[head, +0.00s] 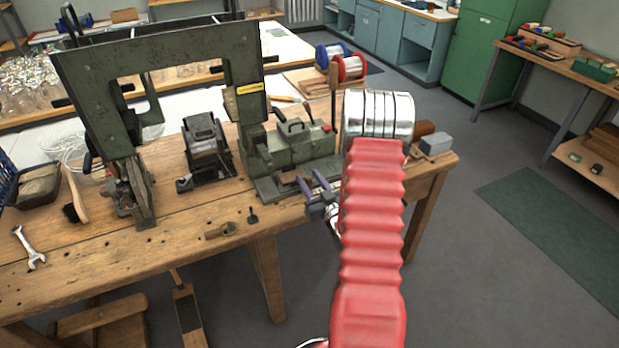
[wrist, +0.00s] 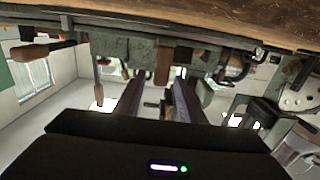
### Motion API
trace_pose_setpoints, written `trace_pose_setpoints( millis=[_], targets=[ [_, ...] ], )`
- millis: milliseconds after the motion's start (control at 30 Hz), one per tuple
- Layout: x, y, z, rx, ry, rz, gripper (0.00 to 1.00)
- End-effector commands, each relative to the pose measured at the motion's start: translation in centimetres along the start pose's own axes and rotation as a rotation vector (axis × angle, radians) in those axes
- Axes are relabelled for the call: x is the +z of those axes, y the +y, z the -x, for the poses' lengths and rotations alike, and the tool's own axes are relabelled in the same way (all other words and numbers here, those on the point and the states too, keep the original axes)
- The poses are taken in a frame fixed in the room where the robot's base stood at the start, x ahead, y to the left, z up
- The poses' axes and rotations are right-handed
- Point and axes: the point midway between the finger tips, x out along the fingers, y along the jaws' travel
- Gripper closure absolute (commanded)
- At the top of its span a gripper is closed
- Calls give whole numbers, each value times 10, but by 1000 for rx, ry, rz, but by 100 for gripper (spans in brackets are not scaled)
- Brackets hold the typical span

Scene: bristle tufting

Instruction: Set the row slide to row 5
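The green metal fixture (head: 295,150), with a long base plate (head: 275,187), stands on the bench below the tall press frame. I take it to carry the row slide, but no row numbers are readable and its setting cannot be told. My gripper (head: 312,183) is at the bench's front edge, just in front of the fixture, with its two purple fingers apart and nothing seen between them. In the wrist view, which is upside down, the open fingers (wrist: 157,88) point at the fixture's green edge (wrist: 140,50). A brown block (wrist: 163,62) shows just beyond the fingertips.
The tall green press frame (head: 190,52) rises at left. A dark small vise-like device (head: 206,148) stands beside the fixture. A wrench (head: 30,249), brush (head: 73,205) and small wooden-handled tool (head: 220,230) lie on the bench (head: 175,240).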

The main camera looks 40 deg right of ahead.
Motion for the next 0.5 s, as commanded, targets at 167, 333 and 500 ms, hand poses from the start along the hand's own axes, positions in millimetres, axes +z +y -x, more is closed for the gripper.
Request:
trace_pose_setpoints(
  millis=[167,333,500],
  targets=[
    [0,0,-11,-1,0,0,64],
    [0,0,-12,0,0,-1,64],
    [0,0,-12,0,0,-1,68]
  ],
)
